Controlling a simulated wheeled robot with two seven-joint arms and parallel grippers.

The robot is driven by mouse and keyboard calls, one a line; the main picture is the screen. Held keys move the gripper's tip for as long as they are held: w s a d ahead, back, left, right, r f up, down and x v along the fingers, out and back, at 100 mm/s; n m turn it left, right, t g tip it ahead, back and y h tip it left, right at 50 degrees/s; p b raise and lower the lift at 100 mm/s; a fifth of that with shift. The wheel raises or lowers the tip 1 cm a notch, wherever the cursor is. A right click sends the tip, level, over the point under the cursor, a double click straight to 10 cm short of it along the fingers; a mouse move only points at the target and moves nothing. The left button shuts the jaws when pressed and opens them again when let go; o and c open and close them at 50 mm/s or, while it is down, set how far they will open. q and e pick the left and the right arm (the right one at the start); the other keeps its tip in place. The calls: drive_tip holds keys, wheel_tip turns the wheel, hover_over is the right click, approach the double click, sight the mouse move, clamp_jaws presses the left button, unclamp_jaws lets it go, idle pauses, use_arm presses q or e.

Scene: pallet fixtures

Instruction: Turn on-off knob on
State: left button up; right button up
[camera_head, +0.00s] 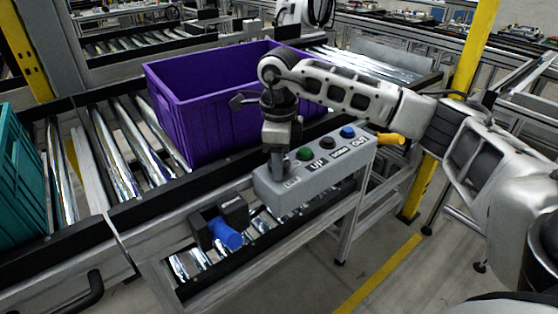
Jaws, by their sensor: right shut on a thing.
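A grey control box (312,180) is mounted at the front of the conveyor. On its top are a green button (304,153), a black button (328,143) and a blue button (347,132), with labels in front of them. My right gripper (277,174) points down at the left end of the box, where the on-off label sits. It is shut on the knob, which the fingers mostly hide, so its turned position cannot be told. My left gripper is not in view.
A purple crate (190,112) stands on the rollers behind the box. A teal crate (22,165) is at the left edge. A black device with a blue cylinder (226,235) sits below left of the box. A yellow handle (390,138) sticks out at its right end.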

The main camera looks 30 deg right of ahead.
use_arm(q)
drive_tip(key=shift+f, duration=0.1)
use_arm(e)
drive_tip(key=shift+w+r+n, duration=0.1)
drive_tip(key=shift+r+n, duration=0.05)
drive_tip(key=shift+n, duration=0.35)
drive_tip(key=o, duration=1)
drive_tip(key=shift+c, duration=0.2)
use_arm(q)
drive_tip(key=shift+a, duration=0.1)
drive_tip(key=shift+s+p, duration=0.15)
drive_tip(key=shift+p, duration=0.25)
use_arm(e)
wheel_tip(320, 180, up, 16)
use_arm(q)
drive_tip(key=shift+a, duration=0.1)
